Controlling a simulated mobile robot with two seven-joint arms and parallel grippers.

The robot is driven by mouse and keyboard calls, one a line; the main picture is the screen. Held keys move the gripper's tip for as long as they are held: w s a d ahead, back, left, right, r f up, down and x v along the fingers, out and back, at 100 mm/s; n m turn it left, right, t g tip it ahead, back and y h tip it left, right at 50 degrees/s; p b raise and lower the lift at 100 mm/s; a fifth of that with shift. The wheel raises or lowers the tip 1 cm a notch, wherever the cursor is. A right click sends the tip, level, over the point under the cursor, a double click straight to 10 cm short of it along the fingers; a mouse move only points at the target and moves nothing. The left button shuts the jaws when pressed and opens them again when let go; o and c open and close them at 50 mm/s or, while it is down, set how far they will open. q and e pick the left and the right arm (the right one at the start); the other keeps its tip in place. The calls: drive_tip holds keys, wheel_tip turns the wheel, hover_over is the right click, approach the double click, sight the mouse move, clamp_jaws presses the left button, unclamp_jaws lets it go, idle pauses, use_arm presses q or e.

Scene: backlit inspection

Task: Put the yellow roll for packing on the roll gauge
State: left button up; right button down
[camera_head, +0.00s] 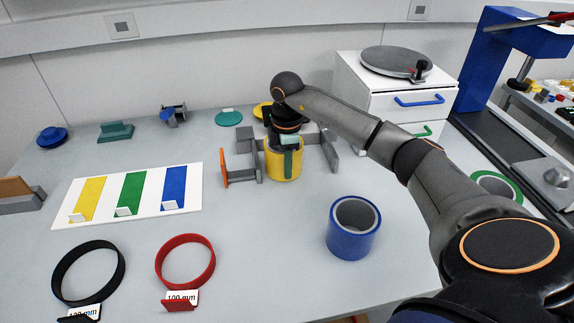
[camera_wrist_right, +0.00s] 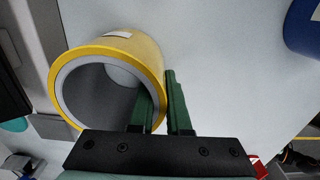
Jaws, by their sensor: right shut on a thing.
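The yellow roll (camera_head: 273,165) stands upright among the grey bars of a frame with an orange end plate (camera_head: 224,169). This frame looks like the roll gauge. My right gripper (camera_head: 288,152) is above the roll, shut on its wall, with one green finger inside and one outside. The right wrist view shows the yellow roll (camera_wrist_right: 132,46) with its grey core and open bore, and my right gripper (camera_wrist_right: 158,88) pinching its rim. Whether the roll's underside touches anything is hidden. My left gripper is not in view.
A blue roll (camera_head: 343,238) stands right of the frame. A black ring (camera_head: 66,289) and a red ring (camera_head: 163,280) stand at the front left, with millimetre labels. A white board (camera_head: 104,184) with coloured strips lies left. A white drawer unit (camera_head: 376,103) stands behind my arm.

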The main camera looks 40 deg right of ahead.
drive_tip(key=shift+f, duration=0.15)
drive_tip(key=c, duration=0.9)
unclamp_jaws()
wheel_tip(320, 180, up, 12)
drive_tip(key=shift+r, duration=0.2)
